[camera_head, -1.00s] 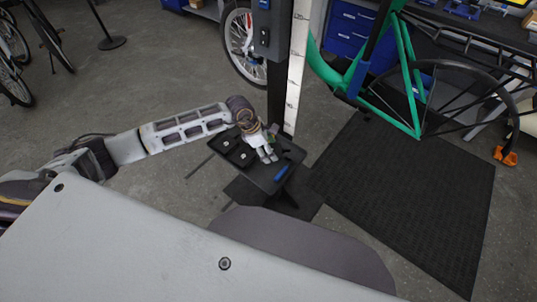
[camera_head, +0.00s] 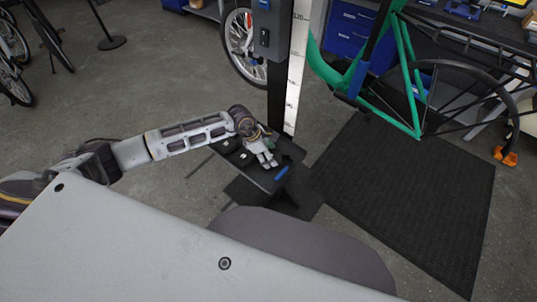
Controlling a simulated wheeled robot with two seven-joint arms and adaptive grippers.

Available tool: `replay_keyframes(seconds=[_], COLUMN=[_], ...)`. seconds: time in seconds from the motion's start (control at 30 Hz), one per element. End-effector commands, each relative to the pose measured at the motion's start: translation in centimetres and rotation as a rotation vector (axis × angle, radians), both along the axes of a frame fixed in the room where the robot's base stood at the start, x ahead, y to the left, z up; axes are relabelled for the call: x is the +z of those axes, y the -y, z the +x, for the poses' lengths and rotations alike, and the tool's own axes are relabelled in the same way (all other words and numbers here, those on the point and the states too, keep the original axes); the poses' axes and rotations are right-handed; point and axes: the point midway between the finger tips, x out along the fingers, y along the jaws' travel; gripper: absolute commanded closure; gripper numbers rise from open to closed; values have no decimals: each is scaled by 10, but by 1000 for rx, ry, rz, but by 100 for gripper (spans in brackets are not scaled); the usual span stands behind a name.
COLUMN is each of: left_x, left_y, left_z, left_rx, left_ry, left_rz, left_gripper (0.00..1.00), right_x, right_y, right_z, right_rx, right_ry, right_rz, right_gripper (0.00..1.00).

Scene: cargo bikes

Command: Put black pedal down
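A small black tray table (camera_head: 265,184) stands by the post. Dark items, possibly pedals (camera_head: 243,156), lie on its left part, partly covered by my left arm; I cannot tell for sure which is the black pedal. My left gripper (camera_head: 268,164) points down over the middle of the tray. Its fingers look close together, but whether they hold anything is too small to see. My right gripper is not in view.
A blue-handled item (camera_head: 282,173) lies at the tray's right edge. A dark post with a white measuring strip (camera_head: 297,70) rises behind the tray. A green bike frame (camera_head: 405,70) stands at right above a black mat (camera_head: 410,195).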

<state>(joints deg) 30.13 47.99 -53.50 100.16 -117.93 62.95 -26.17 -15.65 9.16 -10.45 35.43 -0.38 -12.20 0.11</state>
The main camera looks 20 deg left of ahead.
Motion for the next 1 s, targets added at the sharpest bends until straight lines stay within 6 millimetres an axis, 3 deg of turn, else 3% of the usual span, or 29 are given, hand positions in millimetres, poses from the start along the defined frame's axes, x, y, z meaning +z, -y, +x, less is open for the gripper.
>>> replay_keyframes(seconds=[0.27, 0.3, 0.37, 0.67, 1.0], left_x=[-2, -3, -3, -2, 6], left_y=[0, 0, 0, 0, -3], left_z=[0, 0, 0, 0, 0], left_rx=[0, 0, 0, 0, 1], left_ry=[1, 0, 0, 0, 1], left_rz=[-1, 0, 0, 0, 2], left_gripper=[65, 35, 27, 27, 27], right_x=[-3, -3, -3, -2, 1], right_y=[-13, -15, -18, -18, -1], right_z=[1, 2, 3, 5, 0], right_rx=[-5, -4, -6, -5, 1], right_ry=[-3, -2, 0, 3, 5], right_rz=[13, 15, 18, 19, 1], right_gripper=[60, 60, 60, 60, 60])
